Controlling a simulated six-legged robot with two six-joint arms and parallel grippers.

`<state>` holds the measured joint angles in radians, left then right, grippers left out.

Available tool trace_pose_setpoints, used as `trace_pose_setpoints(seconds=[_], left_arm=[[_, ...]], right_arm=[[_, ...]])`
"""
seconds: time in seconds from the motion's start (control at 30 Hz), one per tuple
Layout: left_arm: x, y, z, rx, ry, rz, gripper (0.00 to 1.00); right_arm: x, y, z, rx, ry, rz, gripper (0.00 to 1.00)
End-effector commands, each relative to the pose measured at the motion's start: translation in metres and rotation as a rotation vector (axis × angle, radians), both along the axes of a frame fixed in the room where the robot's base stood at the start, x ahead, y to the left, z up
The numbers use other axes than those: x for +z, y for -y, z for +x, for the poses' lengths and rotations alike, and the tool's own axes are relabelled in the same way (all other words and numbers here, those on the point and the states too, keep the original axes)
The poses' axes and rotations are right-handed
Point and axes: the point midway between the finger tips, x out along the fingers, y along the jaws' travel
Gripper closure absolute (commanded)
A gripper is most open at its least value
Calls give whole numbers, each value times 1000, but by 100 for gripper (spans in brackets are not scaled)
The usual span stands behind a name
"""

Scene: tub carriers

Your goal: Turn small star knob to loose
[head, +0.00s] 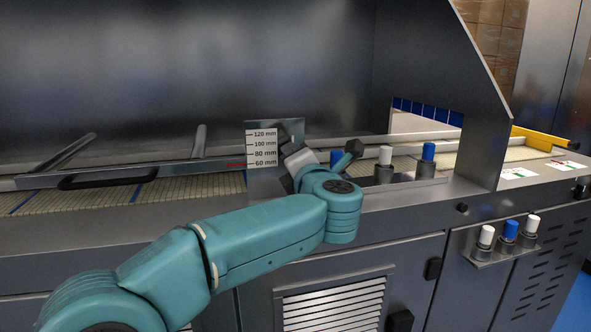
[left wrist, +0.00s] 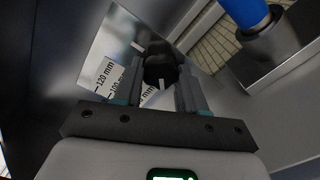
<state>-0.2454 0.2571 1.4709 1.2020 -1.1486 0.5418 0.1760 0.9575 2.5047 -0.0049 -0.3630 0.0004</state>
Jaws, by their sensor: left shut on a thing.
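The small star knob (left wrist: 158,68) is black with a short white mark, in front of the scale plate in the left wrist view. My left gripper (left wrist: 160,85) is shut on it, one finger on each side. In the head view my left gripper (head: 293,152) is at the scale plate (head: 262,148), which is marked 60 to 120 mm with a red pointer between 60 and 80. The arm and wrist hide the knob there. The scale plate (left wrist: 110,75) also shows behind the fingers in the wrist view. My right gripper is not in view.
A guide rail with a black handle (head: 105,178) runs above the conveyor belt (head: 90,195) on the left. White (head: 385,155) and blue (head: 428,152) capped pegs stand in metal holders right of my wrist. More pegs (head: 510,230) sit on a lower shelf.

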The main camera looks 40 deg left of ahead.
Motion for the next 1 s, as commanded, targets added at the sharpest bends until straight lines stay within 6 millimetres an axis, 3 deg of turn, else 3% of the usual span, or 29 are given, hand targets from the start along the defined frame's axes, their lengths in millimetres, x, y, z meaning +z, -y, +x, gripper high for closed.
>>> trace_pose_setpoints(seconds=[0.77, 0.8, 0.83, 0.87, 1.0], left_arm=[[1, 0, 0, -1, 75, -62, 90], [1, 0, 0, -1, 75, -62, 50], [1, 0, 0, -1, 75, -62, 40], [1, 0, 0, -1, 74, -61, 34], [0, 0, 0, 0, 74, -61, 34]], right_arm=[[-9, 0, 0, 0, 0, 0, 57], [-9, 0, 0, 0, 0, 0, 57], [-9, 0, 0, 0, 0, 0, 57], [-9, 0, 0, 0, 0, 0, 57], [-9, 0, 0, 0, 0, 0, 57]])
